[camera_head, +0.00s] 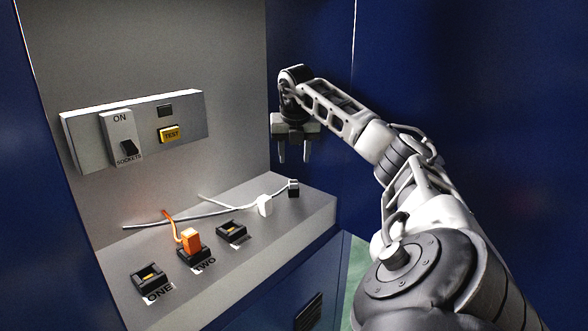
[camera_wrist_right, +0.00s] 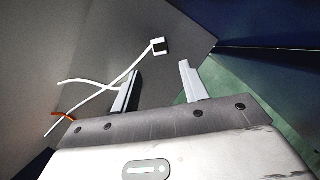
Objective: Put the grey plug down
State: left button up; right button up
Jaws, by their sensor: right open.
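The grey plug (camera_head: 293,188), dark and pale with a cord running left, is at the far right end of the grey shelf. It also shows in the wrist view (camera_wrist_right: 158,47), beyond my fingertips and free of them. My right gripper (camera_head: 294,152) points down above that end of the shelf, open and empty; its two fingers stand apart in the wrist view (camera_wrist_right: 160,75). Whether the plug sits in a socket or just rests there I cannot tell. My left gripper is not in view.
A white plug (camera_head: 265,205) lies on the shelf (camera_head: 318,207). An orange plug (camera_head: 190,240) stands in socket TWO. Socket ONE (camera_head: 149,280) and another socket (camera_head: 231,233) look empty. A panel (camera_head: 85,140) with an ON switch and yellow TEST button (camera_head: 170,134) is behind. Blue walls flank the shelf.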

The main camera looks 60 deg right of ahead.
jog(key=shift+v, duration=1.25)
